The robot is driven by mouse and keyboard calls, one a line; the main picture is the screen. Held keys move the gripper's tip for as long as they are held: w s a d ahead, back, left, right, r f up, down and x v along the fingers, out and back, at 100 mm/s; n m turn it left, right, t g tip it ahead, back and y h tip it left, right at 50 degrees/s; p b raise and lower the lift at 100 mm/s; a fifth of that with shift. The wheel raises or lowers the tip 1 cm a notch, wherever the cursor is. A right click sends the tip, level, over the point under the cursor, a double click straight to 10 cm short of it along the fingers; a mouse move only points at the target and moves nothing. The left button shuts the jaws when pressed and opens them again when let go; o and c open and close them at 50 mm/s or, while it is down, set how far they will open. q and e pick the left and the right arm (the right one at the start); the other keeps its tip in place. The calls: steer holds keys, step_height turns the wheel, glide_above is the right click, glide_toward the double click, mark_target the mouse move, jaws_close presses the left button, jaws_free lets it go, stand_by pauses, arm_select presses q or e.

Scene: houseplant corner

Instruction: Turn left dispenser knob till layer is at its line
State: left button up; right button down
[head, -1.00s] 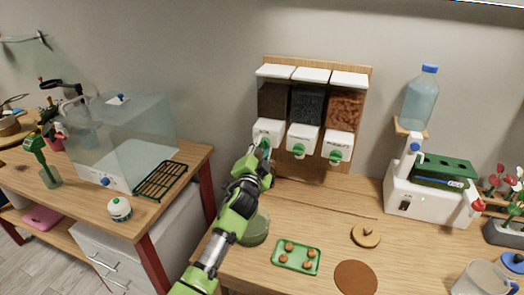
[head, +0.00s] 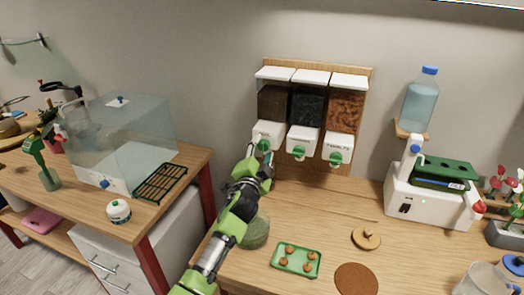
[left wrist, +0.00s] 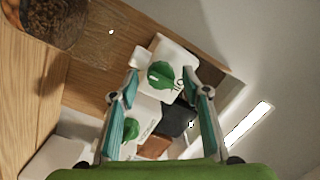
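The left dispenser (head: 272,103) is a clear bin of brown soil with a white base and a green knob (head: 264,145). My left gripper (head: 260,158) is just in front of and below that knob. In the left wrist view, the gripper (left wrist: 164,92) has its fingers wide apart. The green knob (left wrist: 160,75) shows beyond and between the fingertips, apart from them. A glass jar (head: 256,232) stands below, partly hidden by my arm. The left wrist view shows the jar with brown material inside (left wrist: 48,18); I cannot make out a line on it.
The middle dispenser (head: 308,106) and right dispenser (head: 345,110) hang close beside. A green tray (head: 297,261), a wooden lid (head: 366,238) and a brown disc (head: 356,279) lie on the table. A white machine (head: 428,200) stands right.

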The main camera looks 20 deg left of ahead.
arm_select(q)
steer(key=shift+s, duration=0.15)
steer(key=s+d, duration=0.1)
steer(key=s, duration=1)
steer(key=shift+s, duration=0.35)
steer(key=shift+d, duration=0.1)
